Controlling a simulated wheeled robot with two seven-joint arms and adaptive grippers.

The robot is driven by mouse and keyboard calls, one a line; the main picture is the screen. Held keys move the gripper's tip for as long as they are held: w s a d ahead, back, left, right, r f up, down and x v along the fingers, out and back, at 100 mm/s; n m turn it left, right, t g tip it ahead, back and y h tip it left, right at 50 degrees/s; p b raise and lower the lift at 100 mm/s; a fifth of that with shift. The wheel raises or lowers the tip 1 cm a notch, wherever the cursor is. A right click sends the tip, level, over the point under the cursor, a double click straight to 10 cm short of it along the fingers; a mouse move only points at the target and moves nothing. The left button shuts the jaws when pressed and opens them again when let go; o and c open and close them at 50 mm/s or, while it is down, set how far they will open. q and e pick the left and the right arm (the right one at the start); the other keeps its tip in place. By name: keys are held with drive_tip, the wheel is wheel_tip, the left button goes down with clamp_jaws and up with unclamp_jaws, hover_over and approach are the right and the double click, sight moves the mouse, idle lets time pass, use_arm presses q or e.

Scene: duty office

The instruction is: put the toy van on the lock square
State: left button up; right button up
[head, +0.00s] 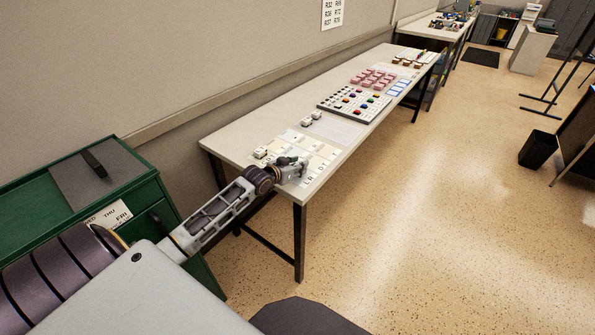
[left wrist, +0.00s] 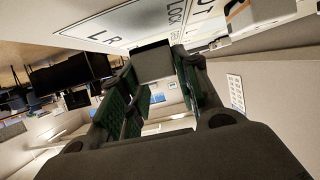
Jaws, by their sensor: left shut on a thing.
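My left gripper (head: 293,170) is low over the near end of the long table, at its front edge. In the left wrist view my left gripper (left wrist: 157,68) is shut on a pale grey, boxy thing, the toy van (left wrist: 152,57) as far as I can tell; only one plain face shows. The lock square (left wrist: 177,14), with its printed word, lies just beyond the held van in that view. In the head view the labelled mat (head: 318,150) lies under and around the gripper, its words too small to read. Whether the van touches the mat I cannot tell. My right gripper is not in view.
Small white toys (head: 260,153) stand at the mat's left edge, and two more (head: 311,118) stand behind the mat. A board with coloured pieces (head: 355,103) and pink blocks (head: 373,77) lie farther along the table. A green cabinet (head: 150,200) stands at the left.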

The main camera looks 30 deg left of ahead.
use_arm(q)
drive_tip(key=shift+f, duration=1.05)
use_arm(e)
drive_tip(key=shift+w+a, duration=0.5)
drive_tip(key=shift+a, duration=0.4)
use_arm(q)
drive_tip(key=shift+f, duration=0.1)
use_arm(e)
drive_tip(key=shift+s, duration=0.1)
use_arm(q)
drive_tip(key=o, duration=0.7)
drive_tip(key=shift+o, duration=1.4)
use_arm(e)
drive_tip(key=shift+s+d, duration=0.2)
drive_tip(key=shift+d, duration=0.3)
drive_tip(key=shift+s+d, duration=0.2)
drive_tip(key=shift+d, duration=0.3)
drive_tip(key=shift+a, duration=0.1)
